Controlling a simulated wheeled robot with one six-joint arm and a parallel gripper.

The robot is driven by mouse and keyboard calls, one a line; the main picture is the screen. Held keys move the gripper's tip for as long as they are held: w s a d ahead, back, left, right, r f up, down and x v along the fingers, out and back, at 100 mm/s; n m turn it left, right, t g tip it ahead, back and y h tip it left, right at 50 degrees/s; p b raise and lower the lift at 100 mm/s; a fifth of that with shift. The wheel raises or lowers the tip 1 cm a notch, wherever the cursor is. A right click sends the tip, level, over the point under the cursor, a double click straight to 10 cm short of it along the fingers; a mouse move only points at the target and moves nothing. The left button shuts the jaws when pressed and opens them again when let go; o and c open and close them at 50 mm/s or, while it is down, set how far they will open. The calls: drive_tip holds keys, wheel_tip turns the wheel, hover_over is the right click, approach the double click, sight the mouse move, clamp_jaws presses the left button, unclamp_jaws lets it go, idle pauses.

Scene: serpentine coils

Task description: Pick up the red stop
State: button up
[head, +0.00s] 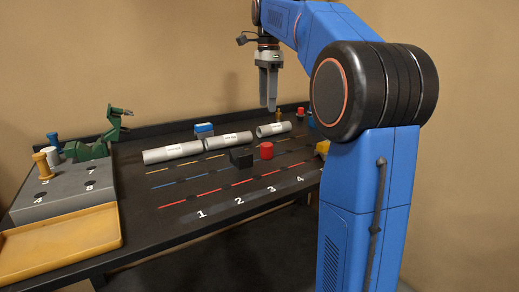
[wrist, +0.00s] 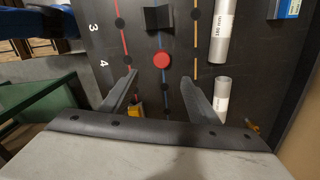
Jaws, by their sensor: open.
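The red stop (head: 266,151) is a short red cylinder standing on the dark table, just right of a black block. In the wrist view the red stop (wrist: 162,61) shows from above as a round red disc on the blue dashed line. My gripper (head: 268,106) points downward above the table, well clear of the stop, with nothing between its fingers. In the wrist view my gripper (wrist: 160,79) is open, and the disc appears just beyond and between its fingertips.
The black block (head: 241,158) stands close beside the stop. Grey labelled tubes (head: 172,153) lie in a row behind. A grey numbered block (head: 62,187), a yellow tray (head: 65,238) and a green clamp-like object (head: 95,142) are at left. A yellow object (head: 322,147) is partly hidden by my arm.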

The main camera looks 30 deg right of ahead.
sight(267, 144)
drive_tip(key=f, duration=1.7)
drive_tip(key=shift+w+f, duration=0.2)
clamp_jaws()
wheel_tip(267, 144, up, 10)
idle(0.4)
